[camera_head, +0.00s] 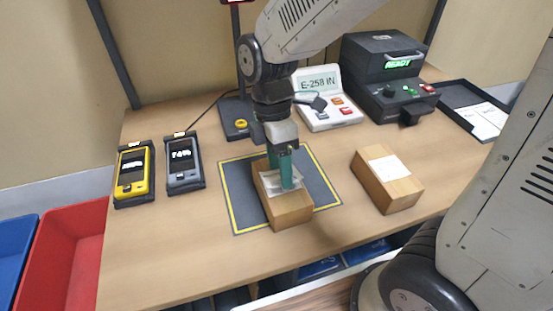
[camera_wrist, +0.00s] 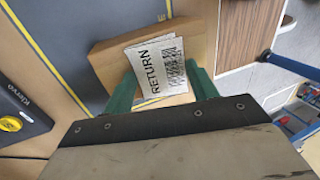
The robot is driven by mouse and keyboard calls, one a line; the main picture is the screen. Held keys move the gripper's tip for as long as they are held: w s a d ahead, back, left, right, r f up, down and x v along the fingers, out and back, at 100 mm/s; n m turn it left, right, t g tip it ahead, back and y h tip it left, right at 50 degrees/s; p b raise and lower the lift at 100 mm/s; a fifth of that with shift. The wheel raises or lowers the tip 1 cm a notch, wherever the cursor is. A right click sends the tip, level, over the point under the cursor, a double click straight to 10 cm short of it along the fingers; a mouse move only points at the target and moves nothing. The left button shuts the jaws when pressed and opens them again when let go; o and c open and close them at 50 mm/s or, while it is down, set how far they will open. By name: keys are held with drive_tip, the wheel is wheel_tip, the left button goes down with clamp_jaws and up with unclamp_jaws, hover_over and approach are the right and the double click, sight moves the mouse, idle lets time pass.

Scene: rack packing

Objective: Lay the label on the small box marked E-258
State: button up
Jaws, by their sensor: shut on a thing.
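A small cardboard-brown box (camera_head: 290,212) stands on the dark mat with a yellow border (camera_head: 240,208); it also shows in the wrist view (camera_wrist: 108,65). My gripper (camera_head: 284,182) is right over this box, its green fingers pointing down. The fingers are shut on a white label (camera_wrist: 155,68) printed RETURN with a black code pattern. The label is at the box's top face; I cannot tell whether it touches. A second brown box (camera_head: 400,192) with a white paper on top stands to the right. No E-258 marking is readable on either box.
A console (camera_head: 322,112) reads "E-258 IN". A dark printer (camera_head: 385,70) shows READY, with a black tray (camera_head: 455,97) beside it. A yellow handheld (camera_head: 133,178) and a grey handheld (camera_head: 184,165) lie at left. Red (camera_head: 65,250) and blue bins stand left of the table. The front left tabletop is clear.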

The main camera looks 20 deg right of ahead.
drive_tip(key=shift+s+f, duration=0.15)
drive_tip(key=shift+s, duration=0.05)
drive_tip(key=o, duration=0.7)
drive_tip(key=shift+d, duration=0.1)
drive_tip(key=shift+w+r, duration=0.1)
drive_tip(key=shift+r, duration=0.1)
drive_tip(key=v, duration=0.7)
drive_tip(key=shift+r, duration=0.35)
